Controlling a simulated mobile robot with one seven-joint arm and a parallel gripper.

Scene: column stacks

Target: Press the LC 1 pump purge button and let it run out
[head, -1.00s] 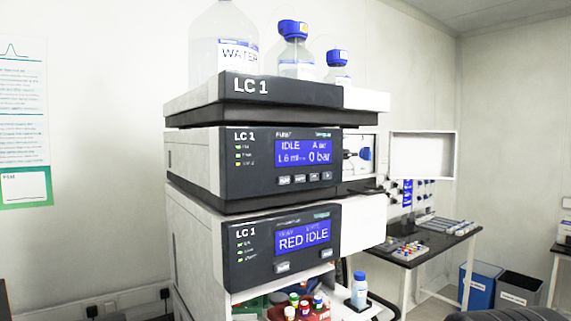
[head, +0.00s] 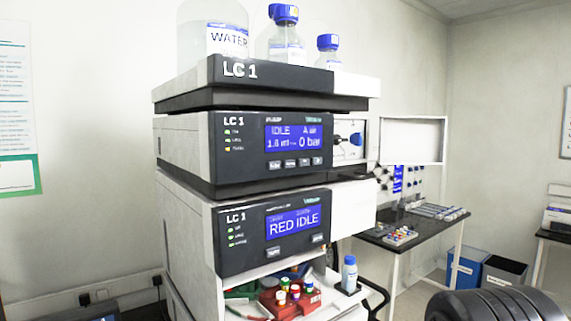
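The LC 1 pump (head: 222,148) is the middle module of the stack in the head view. Its blue display (head: 293,138) reads IDLE, A and 0 bar. A row of several small buttons (head: 297,163) sits under the display; their labels are too small to read, so I cannot tell which is purge. The module below (head: 228,250) is also marked LC 1, and its display (head: 294,222) reads RED IDLE. My gripper is not in view.
Bottles stand on the top tray (head: 230,72), including a large one marked WATER (head: 229,42). A small door (head: 412,140) stands open at the pump's right. Capped vials (head: 293,291) sit in a red rack below. A black side table (head: 440,228) stands behind right.

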